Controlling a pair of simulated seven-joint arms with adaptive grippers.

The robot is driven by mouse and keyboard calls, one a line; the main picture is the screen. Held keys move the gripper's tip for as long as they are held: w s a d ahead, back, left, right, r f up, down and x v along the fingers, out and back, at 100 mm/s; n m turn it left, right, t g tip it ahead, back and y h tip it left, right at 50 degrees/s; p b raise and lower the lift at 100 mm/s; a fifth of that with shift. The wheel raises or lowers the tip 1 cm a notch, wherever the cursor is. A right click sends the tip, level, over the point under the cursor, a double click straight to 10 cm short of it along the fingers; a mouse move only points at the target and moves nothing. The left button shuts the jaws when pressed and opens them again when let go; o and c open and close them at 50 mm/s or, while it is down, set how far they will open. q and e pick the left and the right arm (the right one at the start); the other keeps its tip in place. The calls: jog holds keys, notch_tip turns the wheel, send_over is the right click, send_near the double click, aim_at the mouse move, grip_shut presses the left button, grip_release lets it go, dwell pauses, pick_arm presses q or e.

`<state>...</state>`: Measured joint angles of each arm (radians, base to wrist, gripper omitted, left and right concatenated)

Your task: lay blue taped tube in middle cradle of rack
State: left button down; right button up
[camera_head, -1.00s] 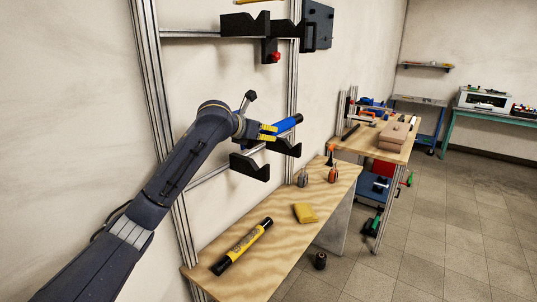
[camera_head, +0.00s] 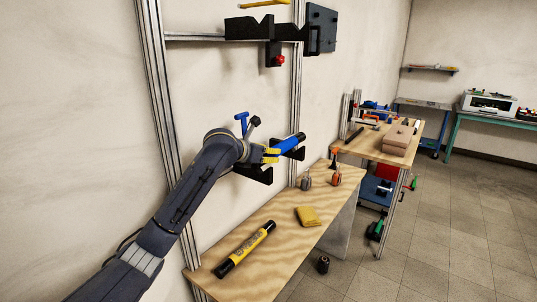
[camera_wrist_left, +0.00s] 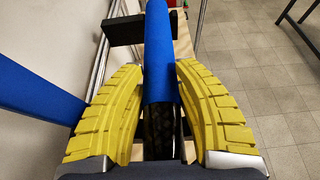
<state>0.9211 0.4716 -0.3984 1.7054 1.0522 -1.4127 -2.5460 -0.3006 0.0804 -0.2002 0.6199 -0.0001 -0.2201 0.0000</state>
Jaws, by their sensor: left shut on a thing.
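The black middle cradle (camera_head: 256,174) of the rack is just below the gripper, partly hidden by my arm. Its far support also shows beside the tube in the left wrist view (camera_wrist_left: 124,30). I cannot tell whether the tube touches it. My right gripper is out of view.
The rack's upper cradle (camera_head: 240,28) is above, with a red knob (camera_head: 279,60). The wooden bench (camera_head: 285,224) below bears a yellow-and-black tube (camera_head: 246,248) and a yellow cloth (camera_head: 308,216). A blue T-shaped piece (camera_head: 241,120) shows behind my wrist. Floor at right is open.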

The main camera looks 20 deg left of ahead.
pick_arm(q)
jog(key=shift+f, duration=0.55)
jog(key=c, duration=1)
grip_release()
